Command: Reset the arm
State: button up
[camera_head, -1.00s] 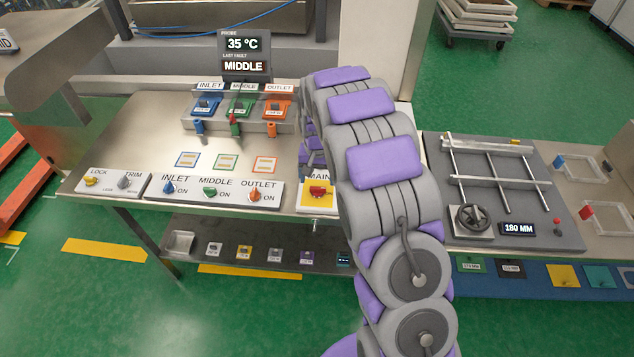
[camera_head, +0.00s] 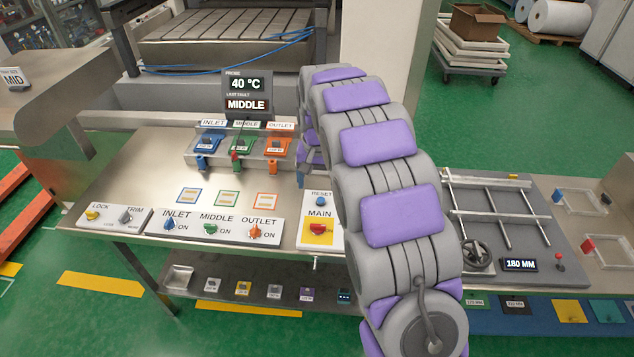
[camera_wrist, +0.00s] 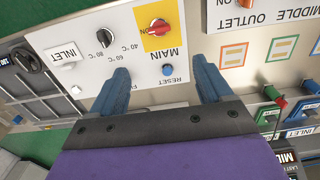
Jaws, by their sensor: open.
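My purple-and-grey arm crosses the middle of the head view and hides most of the gripper there. In the wrist view my gripper (camera_wrist: 161,75) shows two blue fingers, apart with nothing between them. They are over the white main panel, with the blue RESET button (camera_wrist: 168,70) in the gap between the fingertips. The red MAIN knob (camera_wrist: 158,27) on its yellow plate lies beyond the fingertips. In the head view the RESET button (camera_head: 323,200) and MAIN knob (camera_head: 318,229) sit just left of my arm. I cannot tell whether a finger touches the panel.
The display (camera_head: 247,92) reads 40 °C, last fault MIDDLE. Below it are blue, green and orange modules (camera_head: 240,146). INLET, MIDDLE and OUTLET knobs (camera_head: 212,230) line the bench's front left. A framed plate with a handwheel (camera_head: 478,254) stands right of my arm.

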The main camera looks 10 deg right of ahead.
jog(key=s+r+n+b, duration=0.1)
jog(key=s+r, duration=0.1)
jog(key=s, duration=0.8)
jog(key=s+r+n+b, duration=0.1)
jog(key=s+r+b, duration=0.15)
jog(key=s, duration=0.85)
jog(key=s+f+n+g, duration=0.1)
jog(key=s+f, duration=0.1)
jog(key=s, duration=0.9)
jog(key=s+f+b, duration=0.1)
jog(key=s+f, duration=0.1)
jog(key=s, duration=0.9)
jog(key=shift+a+n+g, duration=0.2)
jog(key=shift+n+g, duration=0.2)
